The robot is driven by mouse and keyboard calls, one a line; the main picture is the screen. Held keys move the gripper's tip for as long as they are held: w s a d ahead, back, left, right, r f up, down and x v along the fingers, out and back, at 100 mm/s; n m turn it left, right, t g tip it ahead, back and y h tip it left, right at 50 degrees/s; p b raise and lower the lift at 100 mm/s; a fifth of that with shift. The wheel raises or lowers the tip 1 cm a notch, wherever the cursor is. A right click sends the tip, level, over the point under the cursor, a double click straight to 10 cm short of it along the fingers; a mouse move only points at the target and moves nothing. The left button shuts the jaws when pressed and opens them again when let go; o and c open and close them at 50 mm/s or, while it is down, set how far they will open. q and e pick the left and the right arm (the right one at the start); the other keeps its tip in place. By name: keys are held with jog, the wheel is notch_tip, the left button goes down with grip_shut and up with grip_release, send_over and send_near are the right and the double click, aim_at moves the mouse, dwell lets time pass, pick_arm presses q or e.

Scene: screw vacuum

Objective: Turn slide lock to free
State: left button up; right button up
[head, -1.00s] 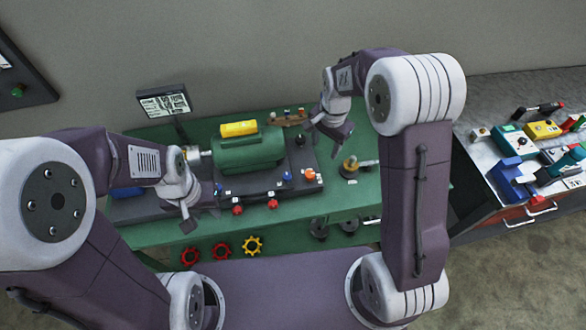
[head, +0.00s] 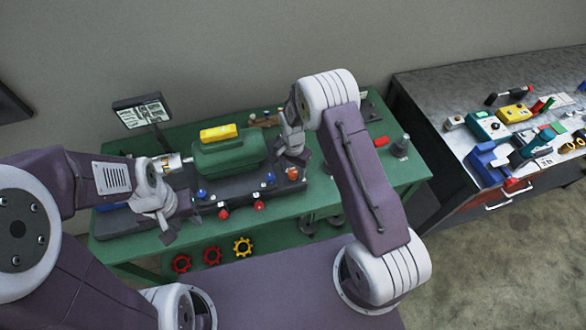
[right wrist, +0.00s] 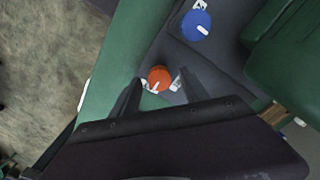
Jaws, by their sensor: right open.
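An orange knob (head: 293,174) with a white pointer sits at the right end of the dark machine base (head: 240,190). In the right wrist view the orange knob (right wrist: 159,78) lies just ahead of the fingertips, between them in the picture; contact cannot be told. My right gripper (right wrist: 157,90) is open and also shows in the head view (head: 294,158), over the base's right end. No readable label confirms which knob is the slide lock. My left gripper (head: 172,228) hangs over the base's left front; its opening cannot be told.
A blue knob (right wrist: 196,25) lies beyond the orange one in the right wrist view. Red knobs (head: 223,214) line the base's front edge. The green motor housing (head: 228,155) stands behind. A grey side bench (head: 420,95) with several colored devices is at right.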

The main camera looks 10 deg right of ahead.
grip_shut()
dwell(0.3)
jog(key=n+b, duration=0.1)
jog(key=n, duration=0.3)
jog(key=shift+f+n, duration=0.1)
jog(key=shift+n, duration=0.3)
jog(key=n, duration=0.4)
jog(key=shift+n, duration=0.3)
jog(key=n+b, duration=0.1)
jog(key=n, duration=0.3)
jog(key=shift+a, duration=0.1)
jog(key=shift+n, duration=2.2)
